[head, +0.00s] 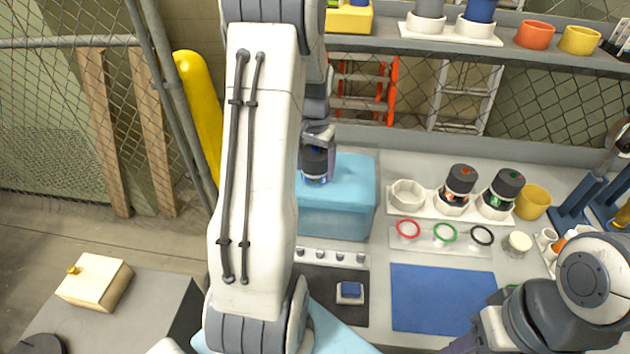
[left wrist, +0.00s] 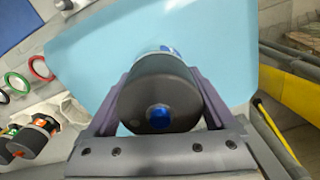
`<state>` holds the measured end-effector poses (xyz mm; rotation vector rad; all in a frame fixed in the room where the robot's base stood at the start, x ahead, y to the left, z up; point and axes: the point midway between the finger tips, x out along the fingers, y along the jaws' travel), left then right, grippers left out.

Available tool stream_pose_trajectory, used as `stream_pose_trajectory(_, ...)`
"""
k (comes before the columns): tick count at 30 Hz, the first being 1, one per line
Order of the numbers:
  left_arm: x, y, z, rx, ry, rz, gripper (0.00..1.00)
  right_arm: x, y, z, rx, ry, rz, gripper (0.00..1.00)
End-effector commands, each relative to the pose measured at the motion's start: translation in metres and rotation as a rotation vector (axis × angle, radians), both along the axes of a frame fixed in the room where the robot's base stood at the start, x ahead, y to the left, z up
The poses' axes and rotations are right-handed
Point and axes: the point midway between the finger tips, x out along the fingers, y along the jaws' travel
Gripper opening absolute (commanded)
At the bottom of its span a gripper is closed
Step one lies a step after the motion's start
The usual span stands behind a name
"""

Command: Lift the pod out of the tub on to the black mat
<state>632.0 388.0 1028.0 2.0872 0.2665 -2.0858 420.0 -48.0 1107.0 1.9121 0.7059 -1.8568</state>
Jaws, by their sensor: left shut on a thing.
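The pod (head: 314,163) is a dark cylinder with a light blue-white band near its lower end. In the left wrist view the pod (left wrist: 158,100) shows its dark round end with a blue button. My left gripper (head: 318,140) is shut on it, one finger on each side. The pod is over the back left part of the light blue tub (head: 338,215); I cannot tell whether its lower end is in the tub or just above. The black mat (head: 318,310) lies in front of the tub, partly behind my left arm.
My right arm fills the lower right corner.

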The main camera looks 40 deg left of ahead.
Motion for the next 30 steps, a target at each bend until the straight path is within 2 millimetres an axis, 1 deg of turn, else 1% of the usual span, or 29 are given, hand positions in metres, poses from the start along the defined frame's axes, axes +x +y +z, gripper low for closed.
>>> stream_pose_trajectory(1, 0.001, 0.001, 0.010, 0.003, -0.005, 0.000, 0.00, 0.000, 0.000, -0.003, 0.000, 0.000, 0.000, 0.50)
stream_pose_trajectory(3, 0.001, 0.001, 0.022, 0.003, -0.005, 0.000, 0.00, 0.000, 0.000, -0.004, 0.000, 0.000, 0.000, 0.50)
stream_pose_trajectory(9, 0.001, 0.000, 0.045, 0.001, -0.002, 0.000, 0.00, 0.000, 0.000, -0.002, 0.000, 0.000, 0.000, 0.50)
stream_pose_trajectory(15, 0.000, 0.000, 0.060, 0.000, -0.001, 0.000, 0.00, 0.000, 0.000, 0.010, 0.000, 0.000, 0.000, 0.50)
stream_pose_trajectory(30, 0.000, 0.000, 0.089, 0.000, -0.001, 0.000, 0.00, 0.000, 0.000, 0.037, 0.000, 0.000, -0.001, 0.50)
